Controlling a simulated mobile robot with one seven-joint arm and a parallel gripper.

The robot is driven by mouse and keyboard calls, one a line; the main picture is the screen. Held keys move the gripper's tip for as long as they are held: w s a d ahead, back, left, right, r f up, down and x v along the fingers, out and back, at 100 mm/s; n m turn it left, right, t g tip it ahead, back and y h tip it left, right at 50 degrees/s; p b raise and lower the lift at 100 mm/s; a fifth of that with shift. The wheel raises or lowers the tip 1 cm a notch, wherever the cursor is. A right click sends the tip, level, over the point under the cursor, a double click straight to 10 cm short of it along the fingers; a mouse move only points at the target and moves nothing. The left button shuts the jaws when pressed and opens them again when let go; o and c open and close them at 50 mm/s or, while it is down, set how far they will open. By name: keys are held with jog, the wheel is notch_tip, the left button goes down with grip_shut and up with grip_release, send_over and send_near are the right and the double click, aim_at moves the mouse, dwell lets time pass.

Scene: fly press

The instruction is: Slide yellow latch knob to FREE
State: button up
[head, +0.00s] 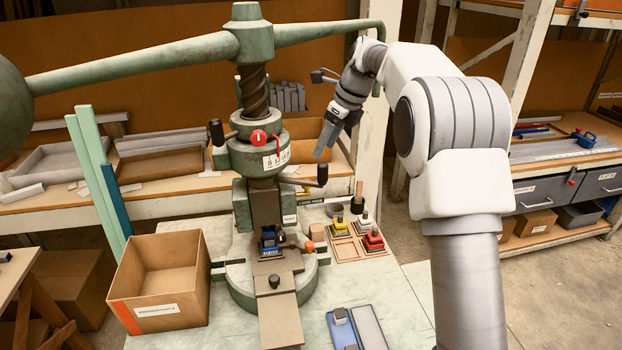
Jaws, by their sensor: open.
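The green fly press (262,190) stands on the pale green bench. A small label plate (312,202) with dark lettering, too small to read surely, sits at its right side. My gripper (322,148) is open and empty, pointing down, to the right of the press column and above the label plate. It appears apart from everything.
A red block (374,241) sits near the yellow one. A blue block (268,243) is under the ram. An open cardboard box (160,282) stands left.

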jog(key=x, duration=1.3)
jog(key=shift+s+p, duration=0.1)
jog(key=shift+p, duration=0.25)
grip_shut()
dwell(0.6)
